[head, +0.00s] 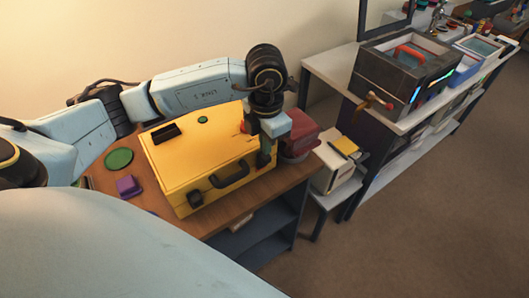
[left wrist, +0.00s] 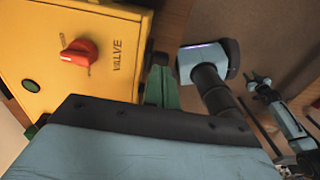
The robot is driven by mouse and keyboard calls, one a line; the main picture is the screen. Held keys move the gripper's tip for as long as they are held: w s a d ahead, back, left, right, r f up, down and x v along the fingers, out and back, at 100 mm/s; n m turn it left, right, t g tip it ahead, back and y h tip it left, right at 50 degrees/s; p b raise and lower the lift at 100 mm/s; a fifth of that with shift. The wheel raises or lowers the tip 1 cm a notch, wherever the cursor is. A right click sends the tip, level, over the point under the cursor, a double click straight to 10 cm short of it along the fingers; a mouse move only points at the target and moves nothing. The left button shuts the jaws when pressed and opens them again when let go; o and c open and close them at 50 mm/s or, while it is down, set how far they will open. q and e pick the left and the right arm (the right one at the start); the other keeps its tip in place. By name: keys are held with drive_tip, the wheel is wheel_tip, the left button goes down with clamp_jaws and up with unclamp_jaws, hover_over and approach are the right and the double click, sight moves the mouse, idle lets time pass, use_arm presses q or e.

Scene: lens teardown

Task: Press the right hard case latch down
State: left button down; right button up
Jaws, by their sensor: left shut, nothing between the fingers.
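The yellow hard case (head: 198,155) lies closed on a wooden-topped bench, with a dark handle (head: 231,174) on its front side. One dark latch (head: 195,199) shows left of the handle. My left gripper (head: 264,158) points down at the case's front right corner, right of the handle, and covers the right latch area. Its fingers are shut and empty. I cannot tell whether they touch the latch. In the left wrist view the green-and-dark fingers (left wrist: 160,82) are beside the case edge, near a red valve knob (left wrist: 79,52).
A red bin (head: 300,135) stands close to the right of the case. A purple block (head: 128,186) and a green disc (head: 119,159) lie to its left. A grey bench with a dark open box (head: 400,75) stands further right, with bare floor in front.

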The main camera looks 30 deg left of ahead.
use_arm(q)
drive_tip(key=shift+f+b, duration=1.25)
drive_tip(key=shift+f, duration=0.2)
drive_tip(key=shift+r, duration=0.2)
drive_tip(key=shift+r+p, duration=2.35)
drive_tip(key=shift+r, duration=1.05)
drive_tip(key=shift+s+f, duration=0.1)
